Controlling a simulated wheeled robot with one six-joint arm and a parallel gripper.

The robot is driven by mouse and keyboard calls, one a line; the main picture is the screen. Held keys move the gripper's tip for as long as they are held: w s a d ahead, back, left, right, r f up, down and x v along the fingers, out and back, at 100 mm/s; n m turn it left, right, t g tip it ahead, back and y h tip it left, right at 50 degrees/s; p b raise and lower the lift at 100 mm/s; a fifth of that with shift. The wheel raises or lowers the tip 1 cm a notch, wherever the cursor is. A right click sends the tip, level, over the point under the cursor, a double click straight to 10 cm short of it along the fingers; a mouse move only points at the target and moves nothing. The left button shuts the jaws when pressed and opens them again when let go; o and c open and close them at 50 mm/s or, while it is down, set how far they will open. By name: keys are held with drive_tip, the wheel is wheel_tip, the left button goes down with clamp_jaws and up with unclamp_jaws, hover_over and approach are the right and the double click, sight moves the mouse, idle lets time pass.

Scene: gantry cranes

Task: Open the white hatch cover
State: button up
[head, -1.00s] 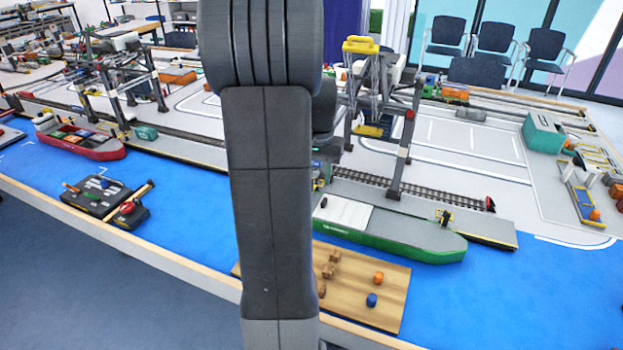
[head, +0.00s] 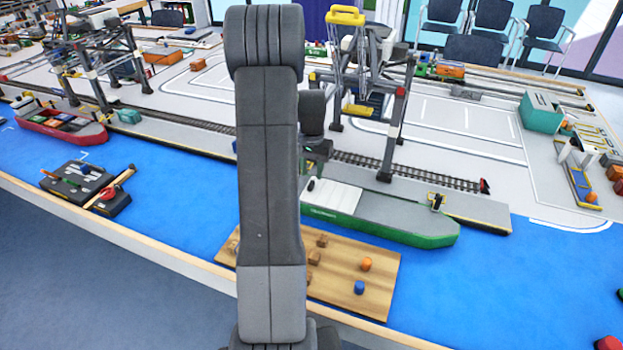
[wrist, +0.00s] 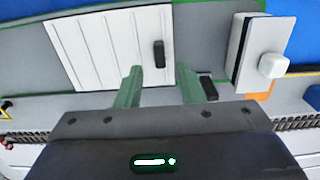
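The white hatch cover (head: 335,195) lies flat and shut on the grey deck of the green-hulled ship (head: 400,228). In the wrist view the ribbed white cover (wrist: 100,50) shows with its dark handle (wrist: 159,54) near its right edge. My gripper (wrist: 160,86) is open and empty, its two green fingers apart. The handle appears ahead of the gap between the fingertips, apart from both. In the head view the handle (head: 311,184) shows at the cover's left end, and my arm hides part of the ship and most of the gripper.
A gantry crane (head: 362,80) stands over the track behind the ship. A wooden board (head: 340,275) with several small blocks lies in front. A white ship structure (wrist: 262,52) rises right of the cover in the wrist view. Blue surface to the right is mostly clear.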

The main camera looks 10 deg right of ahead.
sight(312, 182)
drive_tip(key=shift+f, duration=1.95)
clamp_jaws()
